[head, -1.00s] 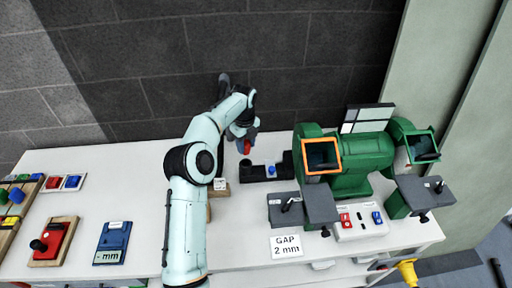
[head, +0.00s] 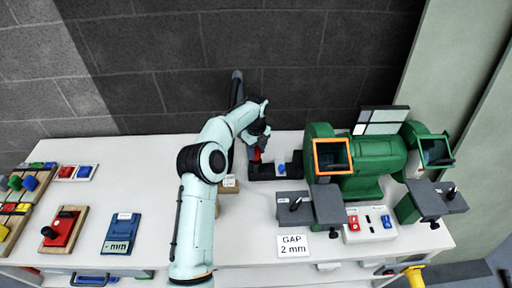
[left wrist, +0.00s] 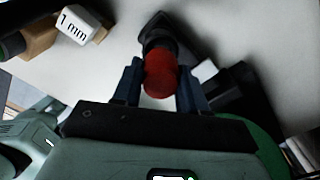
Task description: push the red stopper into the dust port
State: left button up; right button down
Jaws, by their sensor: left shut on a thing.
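My left gripper (head: 259,148) is shut on the red stopper (head: 256,155), above the back of the white bench. In the left wrist view the red stopper (left wrist: 160,76) sits between the two blue fingers of the left gripper (left wrist: 158,84). A dark round piece (left wrist: 158,32) shows just beyond the stopper; I cannot tell whether it touches it or is the dust port. A dark upright pipe (head: 237,86) stands behind my arm, its lower part partly hidden. My right gripper is not in view.
A green bench grinder (head: 375,160) stands to the right. A black block with a blue knob (head: 281,169) lies beside the gripper. A "1 mm" block (left wrist: 75,24) shows in the left wrist view.

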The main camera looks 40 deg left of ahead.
pick_arm(q)
jog(key=shift+f, duration=1.65)
dwell(1.1)
jog(key=o, duration=1.1)
notch_tip(320, 180, up, 14)
jog(key=shift+f, duration=0.25)
